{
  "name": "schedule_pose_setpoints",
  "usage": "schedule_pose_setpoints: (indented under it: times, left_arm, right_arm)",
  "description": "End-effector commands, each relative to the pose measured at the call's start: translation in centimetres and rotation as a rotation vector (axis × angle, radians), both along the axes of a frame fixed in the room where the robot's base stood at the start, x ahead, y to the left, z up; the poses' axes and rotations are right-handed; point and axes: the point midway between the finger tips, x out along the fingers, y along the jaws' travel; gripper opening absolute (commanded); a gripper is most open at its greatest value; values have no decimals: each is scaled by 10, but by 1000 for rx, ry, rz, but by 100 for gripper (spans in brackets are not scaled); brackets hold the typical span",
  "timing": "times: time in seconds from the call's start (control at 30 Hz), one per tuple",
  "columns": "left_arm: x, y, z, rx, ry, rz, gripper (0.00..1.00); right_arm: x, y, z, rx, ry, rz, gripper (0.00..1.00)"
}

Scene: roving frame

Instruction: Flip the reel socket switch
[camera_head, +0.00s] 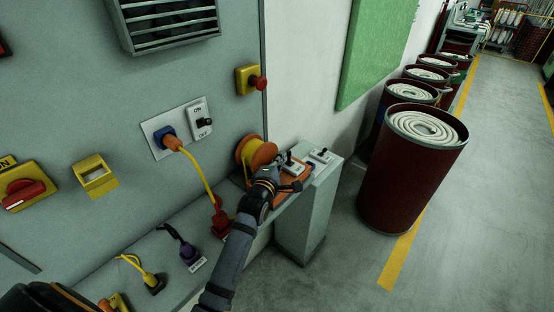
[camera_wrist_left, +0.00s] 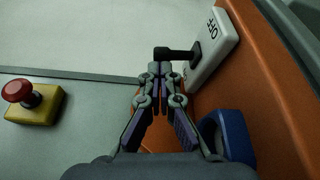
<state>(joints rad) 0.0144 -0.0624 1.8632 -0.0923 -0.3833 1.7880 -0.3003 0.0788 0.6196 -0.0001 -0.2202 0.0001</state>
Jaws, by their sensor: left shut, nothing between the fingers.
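The orange reel (camera_head: 262,153) with yellow cable sits on a ledge by the wall panel. In the left wrist view, its orange face (camera_wrist_left: 262,90) carries a white switch plate (camera_wrist_left: 222,45) marked OFF, with a black lever (camera_wrist_left: 176,53) sticking out to the left. A blue socket (camera_wrist_left: 236,137) is on the same face. My left gripper (camera_wrist_left: 160,68) is shut and empty, its tips right at the lever's end; I cannot tell if they touch. In the head view my left gripper (camera_head: 287,186) is over the reel's base, partly hiding it.
A wall switch (camera_head: 200,120) marked ON and OFF is beside a blue plug (camera_head: 168,138). Another white switch (camera_head: 321,156) lies on the grey cabinet (camera_head: 308,215). A red stop button (camera_head: 260,84) is above.

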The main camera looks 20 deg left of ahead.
Motion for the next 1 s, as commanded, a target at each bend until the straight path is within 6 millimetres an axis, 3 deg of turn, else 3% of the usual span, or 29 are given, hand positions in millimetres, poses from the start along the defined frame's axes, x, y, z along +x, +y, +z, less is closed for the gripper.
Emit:
schedule_pose_setpoints:
  times: [1.0]
  left_arm:
    - [1,2,0,136,-49,0,0]
  right_arm:
    - [0,0,-8,0,0,0,40]
